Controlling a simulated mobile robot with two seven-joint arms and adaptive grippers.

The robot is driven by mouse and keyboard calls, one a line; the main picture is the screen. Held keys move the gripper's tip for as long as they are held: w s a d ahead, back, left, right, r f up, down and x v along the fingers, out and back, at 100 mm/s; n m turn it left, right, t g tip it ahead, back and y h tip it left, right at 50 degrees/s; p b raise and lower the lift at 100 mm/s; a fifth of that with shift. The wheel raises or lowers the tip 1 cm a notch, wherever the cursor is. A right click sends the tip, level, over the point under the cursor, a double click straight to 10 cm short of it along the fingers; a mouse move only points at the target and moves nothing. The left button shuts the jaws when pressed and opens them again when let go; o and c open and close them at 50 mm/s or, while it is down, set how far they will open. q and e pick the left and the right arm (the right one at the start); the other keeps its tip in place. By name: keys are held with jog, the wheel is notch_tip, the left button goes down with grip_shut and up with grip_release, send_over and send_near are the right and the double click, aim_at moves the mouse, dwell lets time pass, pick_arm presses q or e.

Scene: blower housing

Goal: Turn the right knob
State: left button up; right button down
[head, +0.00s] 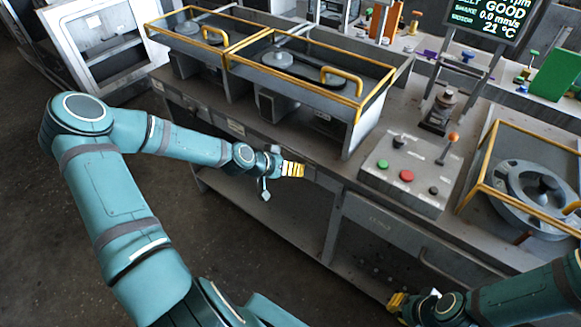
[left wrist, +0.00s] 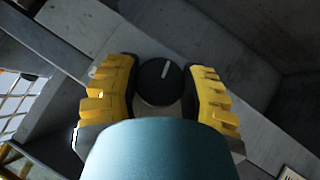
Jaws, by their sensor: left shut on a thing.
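My left gripper (head: 293,170) is at the front edge of the workbench, below the right framed blower housing. In the left wrist view its yellow fingers (left wrist: 161,92) stand on both sides of a round black knob (left wrist: 158,88) and are shut on it. A short white line on the knob's face points up and slightly right. In the head view the gripper hides this knob. My right gripper (head: 398,300) is low at the bottom right, away from the bench front; its fingers are too small and turned to read.
A grey control box (head: 410,172) with green and red buttons, black knobs and a lever stands right of my left gripper. Two yellow-railed housings (head: 345,85) stand behind it. A round housing (head: 530,190) is at right. The floor (head: 60,240) at left is clear.

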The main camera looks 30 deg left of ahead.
pick_arm(q)
jog(key=o, duration=1.2)
jog(key=v, duration=1.2)
jog(key=shift+d, duration=0.1)
